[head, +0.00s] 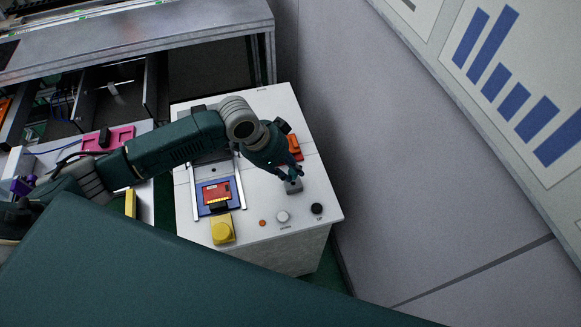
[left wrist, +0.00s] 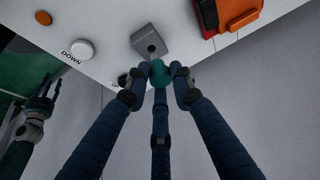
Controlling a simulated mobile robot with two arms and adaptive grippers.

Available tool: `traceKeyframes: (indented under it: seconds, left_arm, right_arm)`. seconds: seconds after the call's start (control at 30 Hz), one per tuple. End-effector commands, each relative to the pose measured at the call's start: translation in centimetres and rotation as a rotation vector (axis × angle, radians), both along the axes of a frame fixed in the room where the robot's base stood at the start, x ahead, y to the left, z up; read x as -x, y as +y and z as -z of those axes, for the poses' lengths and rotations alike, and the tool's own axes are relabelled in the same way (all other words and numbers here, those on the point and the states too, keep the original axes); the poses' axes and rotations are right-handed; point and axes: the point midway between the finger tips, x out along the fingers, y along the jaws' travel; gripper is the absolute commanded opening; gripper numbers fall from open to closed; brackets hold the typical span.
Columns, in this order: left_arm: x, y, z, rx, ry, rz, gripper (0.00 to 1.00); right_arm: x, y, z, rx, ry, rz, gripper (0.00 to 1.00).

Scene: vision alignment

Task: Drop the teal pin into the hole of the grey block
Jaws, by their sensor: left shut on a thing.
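The grey block (left wrist: 143,38) sits on the white panel, with a dark round hole in its top; in the head view the block (head: 293,187) is just below my left gripper. My left gripper (head: 288,176) is shut on the teal pin (left wrist: 159,74), whose round end shows between the fingertips in the left wrist view. There the pin lies just beside the hole in the picture and covers part of the block's edge; the height gap cannot be told. My right gripper (left wrist: 42,100) shows at the left of the left wrist view, empty, its fingers apart.
The white console (head: 252,222) carries a white DOWN button (head: 282,216), a black button (head: 317,208), a small orange button (head: 262,223) and a yellow block (head: 222,230). An orange-red part (head: 294,147) stands close behind the grey block. A grey wall is to the right.

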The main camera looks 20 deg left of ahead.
Motion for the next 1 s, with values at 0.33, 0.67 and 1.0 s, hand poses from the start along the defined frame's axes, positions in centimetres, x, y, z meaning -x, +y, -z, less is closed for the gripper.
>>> traceKeyframes:
  seconds: [0.33,0.67,1.0]
  left_arm:
    - [-0.02,-0.03,0.02,0.001,-0.001,0.000,0.05]
    - [-0.04,-0.01,-0.10,0.000,0.000,-0.001,0.05]
    - [-0.08,-0.04,0.02,0.000,-0.001,0.000,0.05]
  right_arm:
    - [-0.02,-0.18,-0.01,0.002,0.000,-0.001,0.40]
    - [-0.03,-0.22,-0.46,0.002,0.000,-0.001,0.40]
    - [-0.05,-0.21,-0.78,0.002,0.000,-0.001,0.40]
